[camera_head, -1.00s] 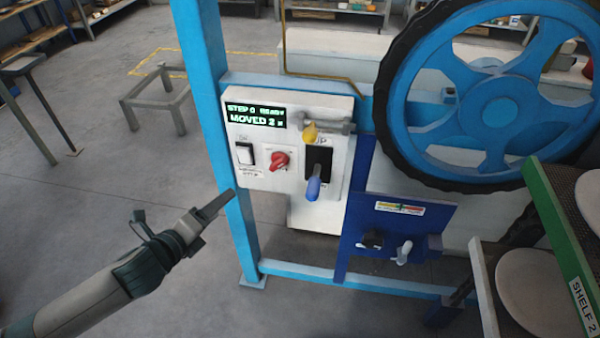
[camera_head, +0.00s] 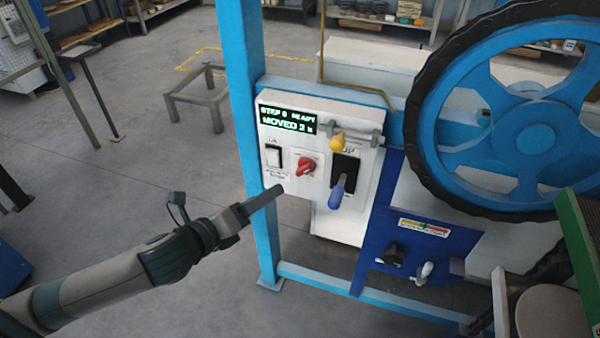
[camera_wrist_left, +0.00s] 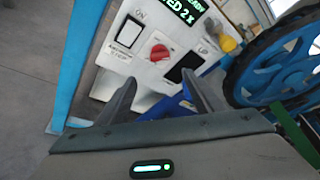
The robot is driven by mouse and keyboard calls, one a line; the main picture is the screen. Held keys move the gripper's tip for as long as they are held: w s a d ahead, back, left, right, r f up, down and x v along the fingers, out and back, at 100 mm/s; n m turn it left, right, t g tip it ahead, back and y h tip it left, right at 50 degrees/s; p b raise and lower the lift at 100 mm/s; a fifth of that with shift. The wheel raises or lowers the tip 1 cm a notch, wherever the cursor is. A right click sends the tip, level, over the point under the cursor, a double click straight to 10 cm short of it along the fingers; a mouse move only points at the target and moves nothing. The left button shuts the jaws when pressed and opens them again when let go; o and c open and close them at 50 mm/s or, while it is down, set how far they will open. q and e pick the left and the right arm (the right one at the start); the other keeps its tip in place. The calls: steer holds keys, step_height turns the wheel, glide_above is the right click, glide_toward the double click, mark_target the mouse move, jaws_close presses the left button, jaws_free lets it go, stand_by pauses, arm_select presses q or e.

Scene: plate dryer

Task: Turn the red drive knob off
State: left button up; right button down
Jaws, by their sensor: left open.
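The red drive knob (camera_head: 305,167) is on the white control panel (camera_head: 290,190), between a white rocker switch (camera_head: 273,156) and a black slot with a blue-handled lever (camera_head: 338,190). In the left wrist view the red knob (camera_wrist_left: 159,52) shows ahead of the fingers, a little above the gap between them. My left gripper (camera_head: 272,196) is at the panel's lower left, in front of the blue post and apart from the knob. In the left wrist view its two fingers (camera_wrist_left: 158,100) are spread with nothing between them. My right gripper is not in view.
A blue post (camera_head: 243,120) stands left of the panel. A yellow knob (camera_head: 337,142) sits above the lever. A large blue wheel (camera_head: 535,138) with a black rim is at right. A blue plate (camera_head: 420,248) with two small controls is below.

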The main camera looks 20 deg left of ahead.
mark_target(303, 172)
arm_select(q)
steer(key=p+x, duration=0.3)
steer(key=x, duration=1.1)
steer(key=shift+r, duration=0.15)
steer(key=shift+x, duration=0.9)
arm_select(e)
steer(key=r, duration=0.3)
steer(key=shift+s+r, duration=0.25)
arm_select(q)
steer(key=shift+c, duration=0.2)
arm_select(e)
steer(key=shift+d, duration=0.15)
arm_select(q)
steer(key=c, duration=1)
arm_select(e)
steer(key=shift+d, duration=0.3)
